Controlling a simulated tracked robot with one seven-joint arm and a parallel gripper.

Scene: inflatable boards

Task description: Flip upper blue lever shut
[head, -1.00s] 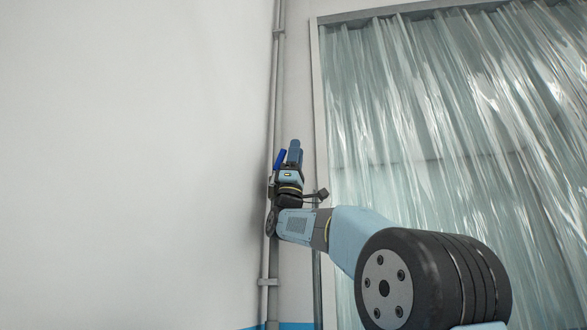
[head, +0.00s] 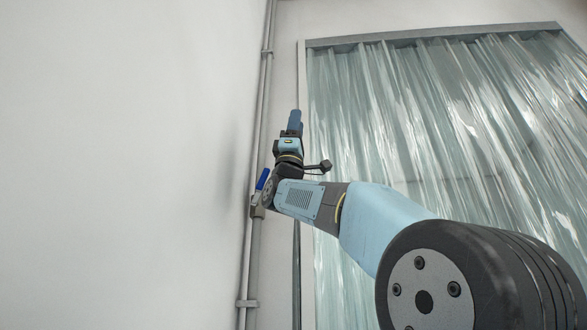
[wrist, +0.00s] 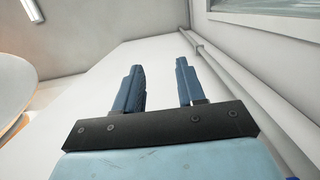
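A blue lever (head: 263,179) sits on a grey pipe in the corner, pointing up and tilted slightly right, close beside my wrist in the head view. Its valve body (head: 257,208) shows just below it. My gripper (head: 295,117) is above and to the right of the lever, with its fingers pointing up. In the wrist view my gripper (wrist: 158,66) has its two blue fingers apart with nothing between them. A small blue patch (wrist: 292,178) shows at the bottom right edge of the wrist view; I cannot tell if it is the lever.
The grey pipe (head: 254,260) runs up the corner, held by brackets. A bare white wall (head: 120,160) fills the left. A doorway with clear plastic strip curtains (head: 430,110) is on the right. The space above my gripper looks free.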

